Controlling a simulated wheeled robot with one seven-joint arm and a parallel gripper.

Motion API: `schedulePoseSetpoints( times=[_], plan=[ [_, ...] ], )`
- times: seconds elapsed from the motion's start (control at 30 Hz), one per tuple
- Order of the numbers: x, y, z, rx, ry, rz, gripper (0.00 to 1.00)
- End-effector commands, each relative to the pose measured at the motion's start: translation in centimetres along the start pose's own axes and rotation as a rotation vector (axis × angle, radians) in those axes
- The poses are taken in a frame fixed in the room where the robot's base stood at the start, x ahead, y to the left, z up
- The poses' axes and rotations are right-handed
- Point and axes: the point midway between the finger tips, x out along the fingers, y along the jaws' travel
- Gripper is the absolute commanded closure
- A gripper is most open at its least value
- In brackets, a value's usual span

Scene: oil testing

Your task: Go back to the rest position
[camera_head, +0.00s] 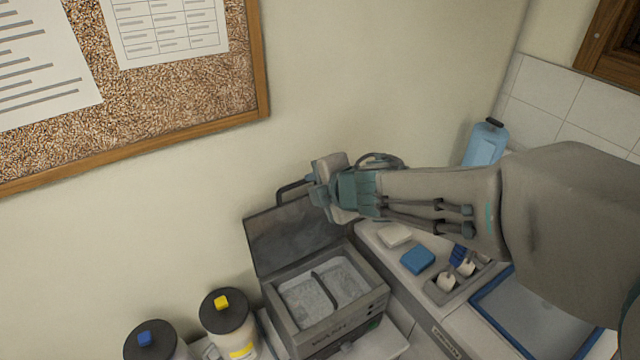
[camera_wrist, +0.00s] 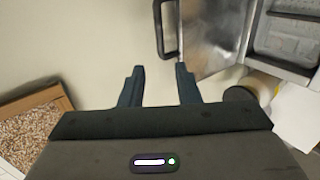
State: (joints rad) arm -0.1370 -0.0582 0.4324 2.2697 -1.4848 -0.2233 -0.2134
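My gripper (camera_wrist: 160,88) shows in the wrist view with its two dark fingers apart and nothing between them. In the head view my gripper (camera_head: 318,190) is above the raised lid (camera_head: 295,232) of a grey machine (camera_head: 325,320), close to the lid's black handle (camera_head: 292,190). Whether it touches the handle there is hard to tell. In the wrist view the handle (camera_wrist: 158,30) is to the right of the left finger and farther up, apart from the fingertips. The machine's lid is open and two basins show inside.
Two black-lidded jars, one with a blue knob (camera_head: 146,340) and one with a yellow knob (camera_head: 222,303), stand left of the machine. A blue sponge (camera_head: 417,259), a holder with small bottles (camera_head: 445,283) and a blue-rimmed tray (camera_head: 540,320) are right. A corkboard (camera_head: 190,85) hangs on the wall.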

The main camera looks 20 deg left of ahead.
Motion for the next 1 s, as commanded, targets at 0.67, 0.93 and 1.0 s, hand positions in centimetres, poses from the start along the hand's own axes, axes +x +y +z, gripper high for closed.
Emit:
schedulePoseSetpoints(
  times=[0.67, 0.93, 1.0],
  plan=[
    [-8.2, -5.3, 13.1, 0.636, -0.541, 0.080, 0.70],
    [-16.2, -14.8, 16.4, 1.255, -0.856, 0.088, 0.70],
    [-17.8, -17.3, 16.0, 1.423, -0.906, 0.078, 0.70]
  ],
)
